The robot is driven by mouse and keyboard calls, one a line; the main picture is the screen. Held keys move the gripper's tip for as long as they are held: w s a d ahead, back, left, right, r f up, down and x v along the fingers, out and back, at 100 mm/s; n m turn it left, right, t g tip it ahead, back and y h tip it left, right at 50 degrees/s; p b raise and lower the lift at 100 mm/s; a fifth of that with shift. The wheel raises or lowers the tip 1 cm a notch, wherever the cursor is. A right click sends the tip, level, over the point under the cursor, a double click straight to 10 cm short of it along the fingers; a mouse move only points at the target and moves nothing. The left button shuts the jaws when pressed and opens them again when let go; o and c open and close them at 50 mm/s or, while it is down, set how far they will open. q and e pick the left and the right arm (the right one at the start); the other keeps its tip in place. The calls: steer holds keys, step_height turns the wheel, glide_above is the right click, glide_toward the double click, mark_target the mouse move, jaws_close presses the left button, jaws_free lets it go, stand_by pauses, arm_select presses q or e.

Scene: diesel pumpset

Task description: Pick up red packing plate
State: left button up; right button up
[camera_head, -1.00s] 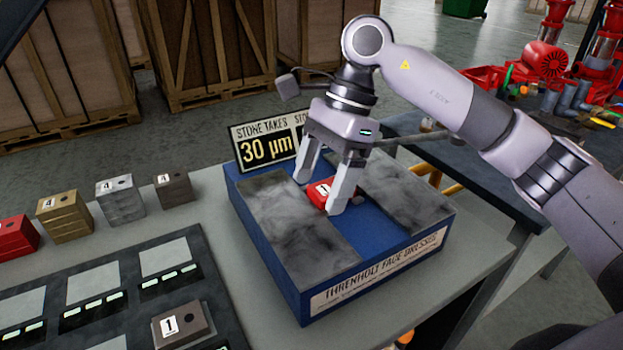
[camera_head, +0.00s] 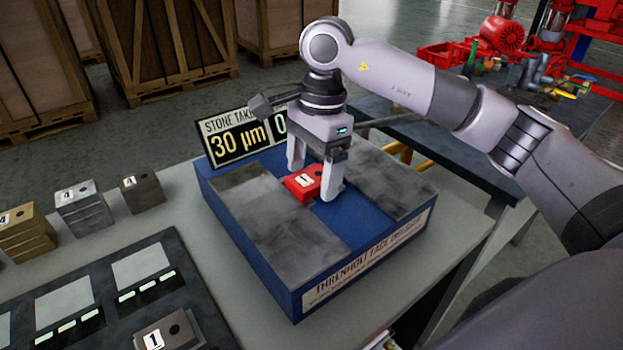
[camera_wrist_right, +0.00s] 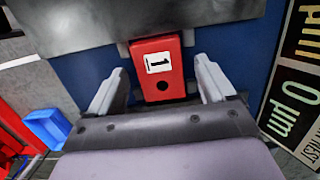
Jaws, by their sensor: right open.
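The red packing plate (camera_head: 304,183) carries a white label with a 1 and a dark hole. It lies on the blue middle strip of the dressing block (camera_head: 340,226), between two grey stone pads. In the right wrist view the plate (camera_wrist_right: 157,68) sits between the fingers, with a gap on each side. My right gripper (camera_head: 313,184) is open and points down over the plate, one finger on either side of it. It also shows in the right wrist view (camera_wrist_right: 158,90). My left gripper is not in view.
A sign reading 30 µm (camera_head: 238,142) stands behind the block. Grey, brown and gold numbered stacks (camera_head: 82,207) stand on the bench at left. A dark tray (camera_head: 95,280) holds a plate labelled 1 (camera_head: 168,333). Wooden crates (camera_head: 170,45) stand behind.

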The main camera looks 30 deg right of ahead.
mark_target(313, 177)
steer(key=shift+c, duration=0.3)
steer(key=c, duration=1.4)
step_height(313, 177, up, 10)
steer(key=shift+r, duration=0.1)
steer(key=shift+s, duration=0.1)
